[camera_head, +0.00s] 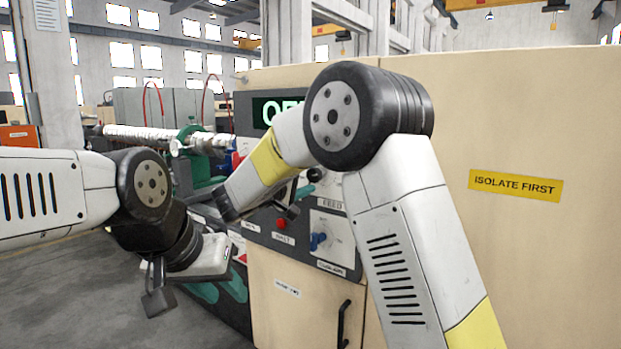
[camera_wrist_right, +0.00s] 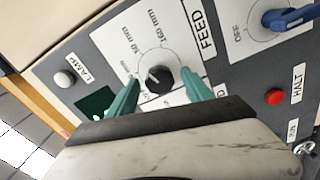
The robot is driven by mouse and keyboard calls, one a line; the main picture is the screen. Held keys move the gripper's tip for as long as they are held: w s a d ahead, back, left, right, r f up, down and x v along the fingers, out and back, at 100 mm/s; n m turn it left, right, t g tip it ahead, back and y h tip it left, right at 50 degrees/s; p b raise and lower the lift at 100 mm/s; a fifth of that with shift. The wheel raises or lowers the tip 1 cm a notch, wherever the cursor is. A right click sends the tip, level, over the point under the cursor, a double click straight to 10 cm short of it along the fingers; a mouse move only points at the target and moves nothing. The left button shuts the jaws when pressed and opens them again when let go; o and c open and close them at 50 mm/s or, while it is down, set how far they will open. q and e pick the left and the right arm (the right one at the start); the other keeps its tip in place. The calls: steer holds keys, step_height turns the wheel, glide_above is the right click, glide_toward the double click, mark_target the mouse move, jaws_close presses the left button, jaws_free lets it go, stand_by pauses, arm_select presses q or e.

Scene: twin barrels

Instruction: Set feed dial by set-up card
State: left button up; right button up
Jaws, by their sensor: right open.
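The feed dial (camera_wrist_right: 159,78) is a black knob on a white plate marked in mm, with a FEED label beside it. It lies between the teal fingertips of my right gripper (camera_wrist_right: 160,92), which are apart on either side of it; I cannot tell whether they touch it. In the head view my right gripper (camera_head: 302,190) is at the machine panel, and my arm hides much of the dial. My left gripper (camera_head: 160,285) hangs at the left, away from the panel, its finger gap unclear. I cannot make out a readable set-up card.
A red HALT button (camera_wrist_right: 274,97) and a blue switch knob (camera_wrist_right: 288,18) are near the dial. A LAMP button (camera_wrist_right: 65,78) is on its other side. A dark display (camera_head: 268,106) is partly hidden by my arm. A yellow ISOLATE FIRST sign (camera_head: 515,186) is at right.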

steer(key=v, duration=0.7)
steer(key=shift+s+a, duration=0.2)
steer(key=shift+s, duration=0.05)
steer(key=s+d+f+m+g+y, duration=0.1)
steer(key=s+d+f+g, duration=0.25)
steer(key=d, duration=0.35)
steer(key=s+d+f+m+g+y, duration=0.1)
steer(key=s+d+f+g+y, duration=0.15)
steer(key=s+d, duration=0.4)
steer(key=s+d+f+m+g, duration=0.1)
steer(key=s+d+f+g, duration=0.2)
steer(key=d, duration=0.6)
steer(key=s+a+m+y, duration=0.2)
steer(key=s+m+y, duration=0.2)
steer(key=s+y, duration=0.5)
steer(key=shift+s+a+f+t, duration=0.3)
steer(key=shift+s+a+f, duration=0.1)
steer(key=shift+s, duration=2.6)
